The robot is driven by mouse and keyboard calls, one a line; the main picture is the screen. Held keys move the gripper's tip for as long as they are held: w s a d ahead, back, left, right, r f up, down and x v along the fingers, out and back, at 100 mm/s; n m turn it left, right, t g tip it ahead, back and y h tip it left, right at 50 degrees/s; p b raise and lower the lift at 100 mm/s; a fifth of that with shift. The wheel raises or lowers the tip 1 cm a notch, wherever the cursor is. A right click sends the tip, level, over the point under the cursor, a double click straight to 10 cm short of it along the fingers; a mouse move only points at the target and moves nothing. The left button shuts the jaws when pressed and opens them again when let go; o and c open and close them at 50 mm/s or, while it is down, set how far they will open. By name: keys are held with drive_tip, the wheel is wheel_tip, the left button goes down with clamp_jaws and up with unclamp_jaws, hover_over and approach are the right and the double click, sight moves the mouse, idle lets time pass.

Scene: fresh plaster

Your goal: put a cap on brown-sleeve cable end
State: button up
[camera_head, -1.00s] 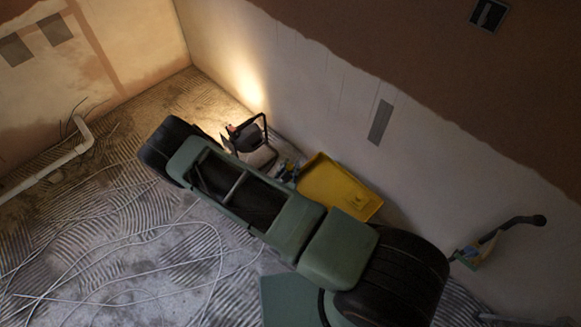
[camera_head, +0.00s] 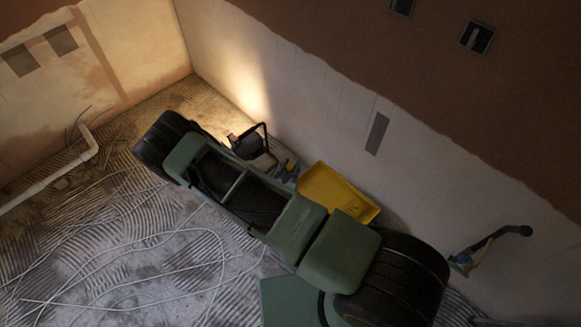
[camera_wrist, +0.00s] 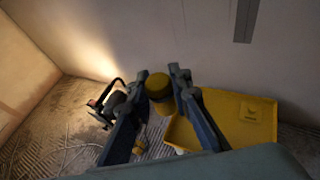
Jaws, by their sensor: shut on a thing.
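In the wrist view my gripper (camera_wrist: 155,95) is shut on a small yellow, rounded piece that looks like a cap (camera_wrist: 158,86). The piece sits between the two dark fingers, above the floor, with the pale wall behind it. In the head view my arm crosses the middle and I cannot make out the gripper or the held piece. Thin dark cable ends (camera_head: 76,122) stick up near the left wall. They are too small to show a brown sleeve, and I cannot find that cable end in either view.
A yellow tray (camera_head: 340,192) and a black-framed work lamp (camera_head: 250,142) stand along the wall. A dark-handled tool (camera_head: 490,246) is at the right. A white pipe (camera_head: 48,180) and loose pale cables lie on the ridged floor. Dark openings (camera_head: 477,37) are set in the brown wall.

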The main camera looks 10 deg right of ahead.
drive_tip(key=shift+r+p, duration=4.05)
drive_tip(key=shift+r, duration=1.95)
wheel_tip(320, 180, up, 44)
hover_over(290, 164)
drive_tip(key=shift+s+f, duration=0.1)
drive_tip(key=shift+f, duration=0.1)
